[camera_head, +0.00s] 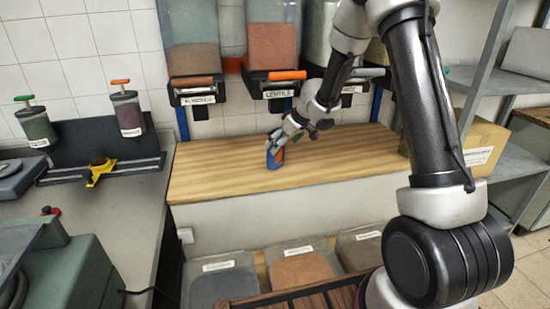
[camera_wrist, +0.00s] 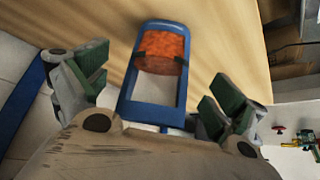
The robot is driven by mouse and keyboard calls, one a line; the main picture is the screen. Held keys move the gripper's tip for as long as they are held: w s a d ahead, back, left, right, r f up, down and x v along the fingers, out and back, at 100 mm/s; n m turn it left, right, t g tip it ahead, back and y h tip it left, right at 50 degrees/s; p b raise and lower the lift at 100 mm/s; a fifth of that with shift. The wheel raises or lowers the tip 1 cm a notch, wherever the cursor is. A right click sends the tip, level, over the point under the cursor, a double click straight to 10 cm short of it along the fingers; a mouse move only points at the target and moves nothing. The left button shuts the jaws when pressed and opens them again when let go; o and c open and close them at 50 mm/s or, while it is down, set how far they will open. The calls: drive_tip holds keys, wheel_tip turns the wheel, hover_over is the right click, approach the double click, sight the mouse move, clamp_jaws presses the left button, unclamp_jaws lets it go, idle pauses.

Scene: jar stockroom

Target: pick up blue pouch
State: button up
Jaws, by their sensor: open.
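The blue pouch (camera_head: 274,157) stands on the wooden counter (camera_head: 215,175) below the dispensers. In the wrist view it shows as a blue frame around a clear window with orange contents (camera_wrist: 156,88). My gripper (camera_head: 280,141) is at the pouch in the head view and partly covers it. In the wrist view my gripper (camera_wrist: 158,82) is open, with one green-padded finger on each side of the pouch. Gaps show between the fingers and the pouch in that view.
Labelled dispensers (camera_head: 272,45) hang on the tiled wall above the counter. Bins (camera_head: 302,268) stand below it. A grey worktop (camera_head: 120,225) with two lidded jars is at left. A cardboard box (camera_head: 480,145) and metal shelves are at right. The counter's left part is clear.

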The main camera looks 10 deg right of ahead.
drive_tip(key=x, duration=0.5)
drive_tip(key=shift+f, duration=0.1)
drive_tip(key=c, duration=1.4)
drive_tip(key=shift+r, duration=0.2)
drive_tip(key=shift+r, duration=0.4)
drive_tip(key=shift+r, duration=0.25)
